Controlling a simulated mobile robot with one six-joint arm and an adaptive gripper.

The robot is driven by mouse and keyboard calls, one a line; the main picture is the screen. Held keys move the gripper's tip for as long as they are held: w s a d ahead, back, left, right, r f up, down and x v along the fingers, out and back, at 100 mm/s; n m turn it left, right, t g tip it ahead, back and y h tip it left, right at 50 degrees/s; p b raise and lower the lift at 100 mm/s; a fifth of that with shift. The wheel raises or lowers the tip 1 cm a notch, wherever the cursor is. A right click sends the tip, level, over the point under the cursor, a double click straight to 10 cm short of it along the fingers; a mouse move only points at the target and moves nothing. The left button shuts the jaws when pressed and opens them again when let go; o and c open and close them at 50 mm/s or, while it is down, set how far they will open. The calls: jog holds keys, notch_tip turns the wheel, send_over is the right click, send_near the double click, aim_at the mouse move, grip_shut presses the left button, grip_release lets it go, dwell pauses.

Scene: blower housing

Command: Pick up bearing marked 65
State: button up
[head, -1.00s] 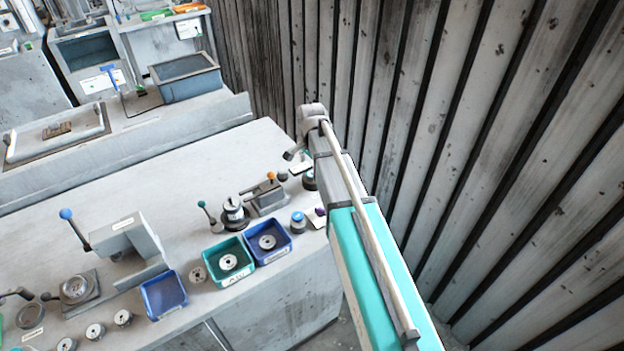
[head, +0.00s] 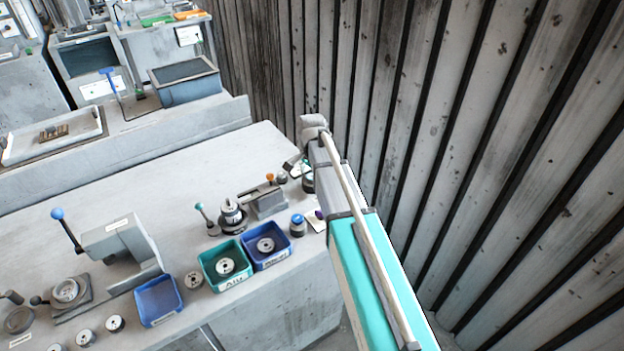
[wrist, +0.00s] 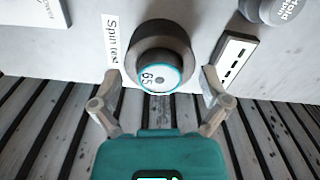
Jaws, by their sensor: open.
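The bearing marked 65 (wrist: 151,78) shows in the wrist view as a round face with a teal ring and the number 65. It sits on a dark round base (wrist: 162,42) beside a "Spin test" label. My gripper (wrist: 159,84) is open, its two fingers apart to the left and right of the bearing. No contact with the bearing shows. In the head view my arm hides most of this spot, and only part of the dark base (head: 308,183) shows next to the arm.
A teal bin (head: 207,267) and a blue bin (head: 283,257) stand on the bench (head: 160,176). A slatted wall (head: 480,130) rises close behind my arm.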

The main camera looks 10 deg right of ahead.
grip_shut()
dwell(0.4)
jog(key=shift+r, duration=0.2)
notch_tip(320, 180, up, 2)
jog(key=p, duration=0.2)
jog(key=shift+r+p, duration=0.1)
jog(key=shift+p, duration=0.2)
jog(key=s+r+p, duration=1)
jog(key=s, duration=0.4)
jog(key=shift+r, duration=0.2)
